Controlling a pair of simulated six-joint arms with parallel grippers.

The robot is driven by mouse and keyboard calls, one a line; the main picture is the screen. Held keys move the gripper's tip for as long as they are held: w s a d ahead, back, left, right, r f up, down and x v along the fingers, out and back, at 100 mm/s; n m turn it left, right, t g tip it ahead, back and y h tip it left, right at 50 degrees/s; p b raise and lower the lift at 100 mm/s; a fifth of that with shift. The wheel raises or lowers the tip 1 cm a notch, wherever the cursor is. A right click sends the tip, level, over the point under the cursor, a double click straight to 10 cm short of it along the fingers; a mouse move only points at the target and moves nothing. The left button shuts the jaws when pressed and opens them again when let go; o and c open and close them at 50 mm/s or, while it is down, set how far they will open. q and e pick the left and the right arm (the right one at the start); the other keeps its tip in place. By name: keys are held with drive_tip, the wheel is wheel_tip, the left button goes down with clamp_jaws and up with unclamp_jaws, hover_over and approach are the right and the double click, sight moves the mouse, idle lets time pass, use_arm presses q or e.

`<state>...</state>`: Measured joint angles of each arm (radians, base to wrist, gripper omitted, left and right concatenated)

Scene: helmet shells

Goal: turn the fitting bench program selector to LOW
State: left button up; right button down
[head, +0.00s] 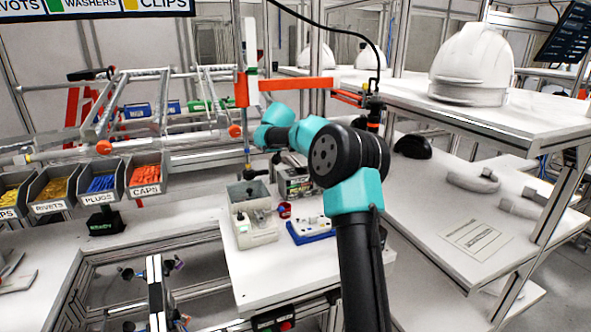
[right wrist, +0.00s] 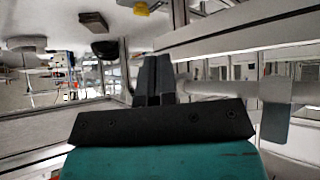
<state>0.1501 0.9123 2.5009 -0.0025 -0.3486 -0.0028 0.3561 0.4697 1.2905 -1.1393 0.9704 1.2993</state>
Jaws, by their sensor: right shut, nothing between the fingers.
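No selector dial or LOW mark can be read in either view. On the small white bench in the head view stands a light grey box (head: 262,232) with small dark parts and a green-lit spot. To its right is a white unit with a blue base (head: 311,229) and small parts on top. A small red round part (head: 284,210) sits between them. Which of these is the selector I cannot tell. My right gripper (right wrist: 152,78) shows in the right wrist view with its fingers together and empty. My left gripper is not in view.
Bins of caps (head: 146,175), plugs and rivets line the left. A tool (head: 247,125) hangs above the small bench near an orange arm. A white helmet shell (head: 473,65) stands on the right shelf (head: 520,125).

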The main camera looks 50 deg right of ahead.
drive_tip(key=n+t, duration=0.1)
drive_tip(key=t, duration=0.1)
approach(297, 171)
drive_tip(key=v, duration=0.3)
drive_tip(key=shift+s+a+r, duration=0.1)
drive_tip(key=shift+a, duration=0.05)
drive_tip(key=x, duration=1)
